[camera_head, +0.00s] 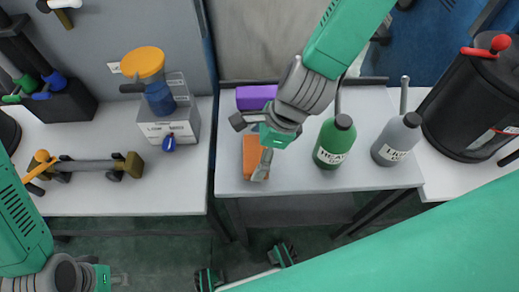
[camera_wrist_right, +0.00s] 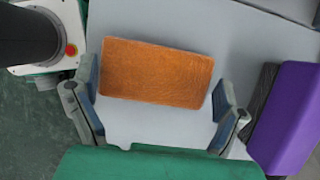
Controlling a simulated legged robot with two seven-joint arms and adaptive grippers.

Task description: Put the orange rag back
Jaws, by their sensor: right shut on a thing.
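The orange rag (camera_head: 250,153) is a flat orange rectangle at the left part of the middle table, partly hidden by my right gripper (camera_head: 262,160).
A purple block (camera_head: 256,97) lies behind the rag, also in the wrist view (camera_wrist_right: 289,118). A green bottle (camera_head: 334,142) and a grey bottle (camera_head: 396,139) stand to the right on the table (camera_head: 300,182). A box with a blue and orange item (camera_head: 168,122) stands on the left table.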

